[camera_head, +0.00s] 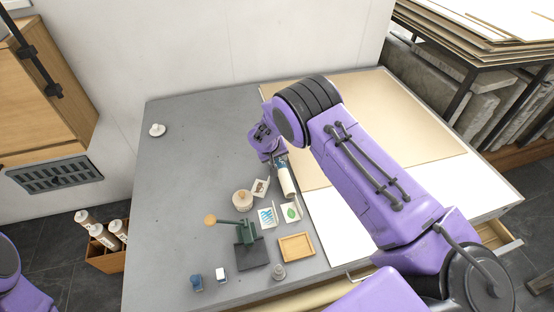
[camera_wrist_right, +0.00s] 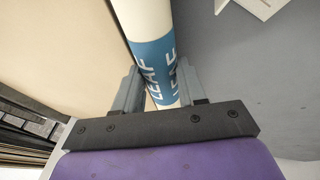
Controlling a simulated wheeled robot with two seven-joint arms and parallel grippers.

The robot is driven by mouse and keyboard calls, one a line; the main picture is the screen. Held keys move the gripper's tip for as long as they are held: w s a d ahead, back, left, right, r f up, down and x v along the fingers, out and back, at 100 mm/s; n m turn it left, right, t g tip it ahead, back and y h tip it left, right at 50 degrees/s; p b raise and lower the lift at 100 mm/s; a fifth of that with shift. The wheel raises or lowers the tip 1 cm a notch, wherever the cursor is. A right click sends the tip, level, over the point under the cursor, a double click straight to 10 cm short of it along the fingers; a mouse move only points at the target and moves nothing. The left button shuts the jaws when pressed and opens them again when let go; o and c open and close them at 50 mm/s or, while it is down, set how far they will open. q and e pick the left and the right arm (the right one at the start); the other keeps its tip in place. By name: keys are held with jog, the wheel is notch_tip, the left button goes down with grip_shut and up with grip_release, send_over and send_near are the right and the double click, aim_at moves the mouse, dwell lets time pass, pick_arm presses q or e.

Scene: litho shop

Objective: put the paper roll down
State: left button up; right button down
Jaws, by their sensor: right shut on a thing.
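The paper roll (camera_head: 288,183) is a cream tube with a blue lettered band, seen in the head view near the middle of the grey table. My right gripper (camera_head: 279,161) is shut on it, with the roll pointing toward the small cards. In the right wrist view, the two grey fingers of the gripper (camera_wrist_right: 153,92) sit on either side of the blue band of the roll (camera_wrist_right: 152,50). I cannot tell whether the roll touches the table. My left gripper is out of view; only a piece of my left arm shows at the lower left.
The grey table (camera_head: 180,190) holds a round wooden-topped pot (camera_head: 242,199), printed cards (camera_head: 267,215), a green press (camera_head: 246,236), a wooden tray (camera_head: 296,247) and small bottles. A beige sheet (camera_head: 400,120) covers the right side. A crate (camera_head: 105,258) of rolls stands on the floor.

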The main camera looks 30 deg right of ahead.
jog(key=shift+s+f+b, duration=0.1)
jog(key=shift+s+b, duration=0.1)
jog(key=shift+b, duration=0.1)
jog(key=c, duration=0.9)
grip_release()
jog(key=shift+c, duration=0.2)
jog(key=o, duration=0.3)
jog(key=shift+w+f, duration=0.2)
jog(key=shift+s+r, duration=0.1)
jog(key=shift+r, duration=0.05)
